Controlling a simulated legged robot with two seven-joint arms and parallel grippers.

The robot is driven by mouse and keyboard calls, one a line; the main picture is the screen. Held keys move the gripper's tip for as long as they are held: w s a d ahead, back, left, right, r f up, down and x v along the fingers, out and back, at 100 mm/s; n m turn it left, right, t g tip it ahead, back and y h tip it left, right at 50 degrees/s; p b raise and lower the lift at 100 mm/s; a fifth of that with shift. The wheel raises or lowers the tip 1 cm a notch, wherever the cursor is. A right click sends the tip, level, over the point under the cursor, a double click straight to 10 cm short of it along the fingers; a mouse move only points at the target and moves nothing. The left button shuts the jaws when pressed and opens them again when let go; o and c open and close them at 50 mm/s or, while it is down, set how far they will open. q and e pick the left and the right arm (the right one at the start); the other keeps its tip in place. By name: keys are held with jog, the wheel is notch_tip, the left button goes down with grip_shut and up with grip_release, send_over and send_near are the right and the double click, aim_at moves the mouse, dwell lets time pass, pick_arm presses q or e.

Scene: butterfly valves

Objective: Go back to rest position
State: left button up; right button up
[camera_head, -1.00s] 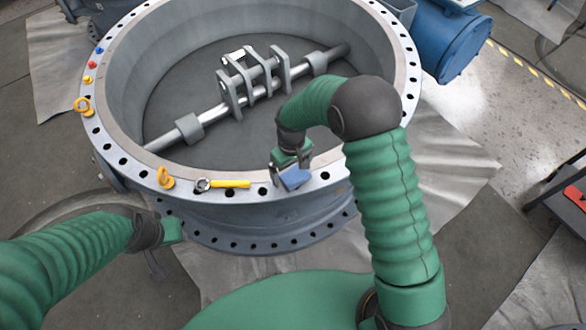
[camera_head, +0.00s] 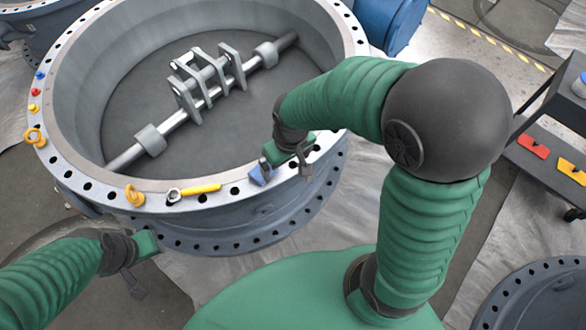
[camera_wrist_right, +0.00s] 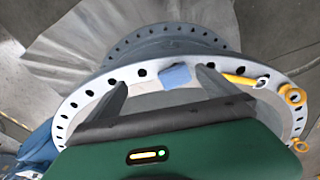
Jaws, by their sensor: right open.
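My right gripper (camera_head: 287,163) is open and empty by the near right rim of the big grey valve ring (camera_head: 85,183). In the right wrist view, its two fingers (camera_wrist_right: 163,77) stand apart, with a small blue object (camera_wrist_right: 175,76) on the flange seen between them. In the head view the blue object (camera_head: 262,173) lies on the rim, just left of the gripper; whether they touch is unclear. My left gripper (camera_head: 135,284) hangs at the lower left, outside the ring; its jaw opening cannot be made out.
A yellow-handled wrench (camera_head: 197,190) and yellow eyebolts (camera_head: 134,195) lie on the rim. A shaft with brackets (camera_head: 205,95) crosses the ring. A dark cart (camera_head: 548,130) with red and yellow items stands right. Another flange (camera_head: 540,295) is at lower right.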

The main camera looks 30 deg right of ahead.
jog(key=s+d+m+t, duration=0.1)
jog(key=s+d, duration=0.1)
jog(key=s, duration=0.5)
pick_arm(q)
jog(key=w+p+v, duration=0.1)
jog(key=p+v, duration=0.6)
jog(key=shift+r, duration=0.25)
pick_arm(e)
jog(key=w+v, duration=0.1)
jog(key=v, duration=0.5)
jog(key=shift+w+a+r, duration=0.15)
jog(key=shift+w+r, duration=0.4)
jog(key=shift+w, duration=0.05)
pick_arm(q)
jog(key=shift+w+d, duration=0.1)
jog(key=shift+w, duration=0.1)
pick_arm(e)
jog(key=shift+w, duration=0.1)
